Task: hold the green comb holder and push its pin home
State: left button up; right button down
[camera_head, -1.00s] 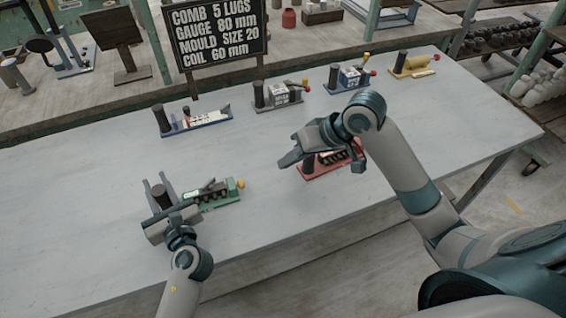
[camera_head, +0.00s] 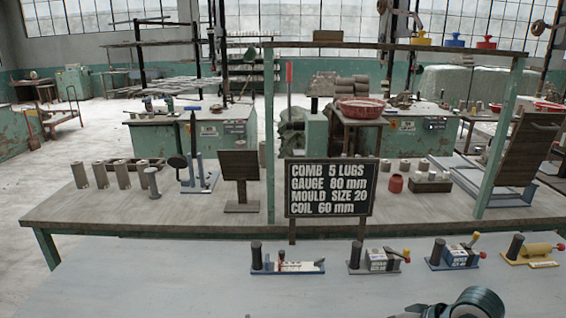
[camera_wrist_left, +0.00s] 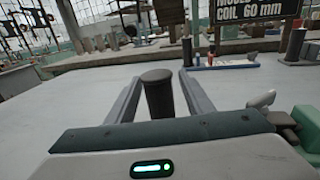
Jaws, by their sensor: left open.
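The green comb holder shows only in part in the left wrist view, as a green block (camera_wrist_left: 304,124) at the right edge with a pale rounded lever (camera_wrist_left: 262,99) beside it. Its dark round post (camera_wrist_left: 158,94) stands upright between the fingers of my left gripper (camera_wrist_left: 163,76), which are open, one on each side. I cannot tell whether either finger touches it. The holder's pin cannot be made out. The head view now shows neither the holder nor my left gripper. My right gripper (camera_head: 408,312) is only a sliver at the bottom edge, with its fingers cut off.
In the head view a blue fixture (camera_head: 288,267), a grey fixture (camera_head: 378,262), another blue fixture (camera_head: 455,255) and a yellow fixture (camera_head: 532,252) stand along the table's far side. A black sign (camera_head: 330,187) stands behind them. The pale tabletop (camera_head: 150,285) is clear at left.

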pick_arm(q)
jog(key=v, duration=1.1)
